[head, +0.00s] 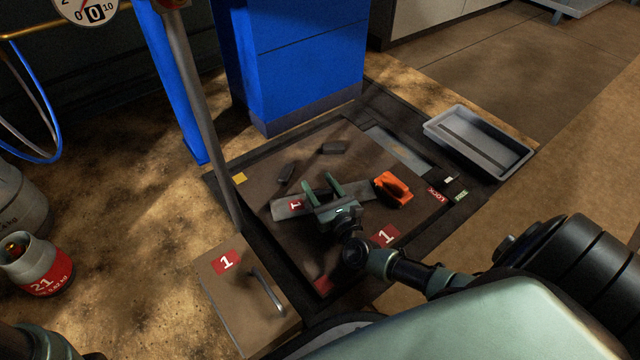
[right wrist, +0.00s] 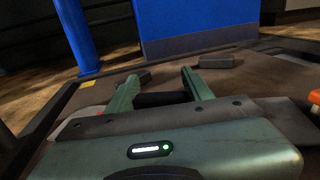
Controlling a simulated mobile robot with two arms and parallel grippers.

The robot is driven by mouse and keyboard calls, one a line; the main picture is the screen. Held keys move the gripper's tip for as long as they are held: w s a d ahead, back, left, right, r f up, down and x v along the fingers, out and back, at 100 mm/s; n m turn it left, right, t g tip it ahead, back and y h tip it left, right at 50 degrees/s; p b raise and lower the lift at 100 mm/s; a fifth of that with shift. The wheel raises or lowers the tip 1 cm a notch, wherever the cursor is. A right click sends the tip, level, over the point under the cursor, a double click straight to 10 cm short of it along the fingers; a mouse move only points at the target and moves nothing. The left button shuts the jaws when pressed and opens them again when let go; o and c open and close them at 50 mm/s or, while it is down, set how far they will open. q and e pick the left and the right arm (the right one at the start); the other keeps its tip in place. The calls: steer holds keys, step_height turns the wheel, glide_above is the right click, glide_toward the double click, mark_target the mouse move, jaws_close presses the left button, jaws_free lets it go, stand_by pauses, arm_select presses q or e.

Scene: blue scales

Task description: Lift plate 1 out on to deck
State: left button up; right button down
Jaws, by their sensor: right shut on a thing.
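A flat grey plate (head: 289,211) with a red tag lies on the brown panel inside the dark floor frame. I take it as plate 1; its tag mark is sideways and hard to read. My right gripper (head: 321,188) is over it, its green fingers on either side of a dark bar (right wrist: 163,99), shut on it. The bar looks like the plate's handle. The grey plate also shows in the right wrist view (right wrist: 280,122), partly hidden by the gripper body. I cannot tell whether it is clear of the panel. My left gripper is not in view.
An orange block (head: 393,189) sits right of the gripper. Two dark blocks (head: 333,148) lie behind it. A grey tray (head: 478,140) stands at the right. A brown box (head: 236,295) marked 1 has a handle. A blue cabinet (head: 305,60) and grey post (head: 205,110) stand behind.

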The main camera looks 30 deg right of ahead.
mark_target(325, 196)
steer(key=shift+s+a+f, duration=0.1)
steer(key=shift+s+f, duration=0.05)
steer(key=shift+f, duration=0.4)
steer(key=shift+s+a+f, duration=0.1)
steer(key=shift+s+f, duration=0.05)
steer(key=shift+f, duration=0.4)
steer(key=c, duration=0.5)
jaws_free()
steer(key=shift+f, duration=0.1)
steer(key=shift+s+a, duration=0.15)
steer(key=shift+s, duration=0.15)
steer(key=s+p, duration=0.1)
steer(key=s, duration=0.1)
steer(key=s+r+p, duration=0.1)
steer(key=s, duration=0.1)
steer(key=s+p, duration=0.1)
steer(key=s, duration=0.1)
steer(key=shift+a+r+p, duration=0.35)
steer(key=shift+r, duration=0.05)
steer(key=shift+s+d, duration=0.1)
steer(key=shift+s, duration=0.3)
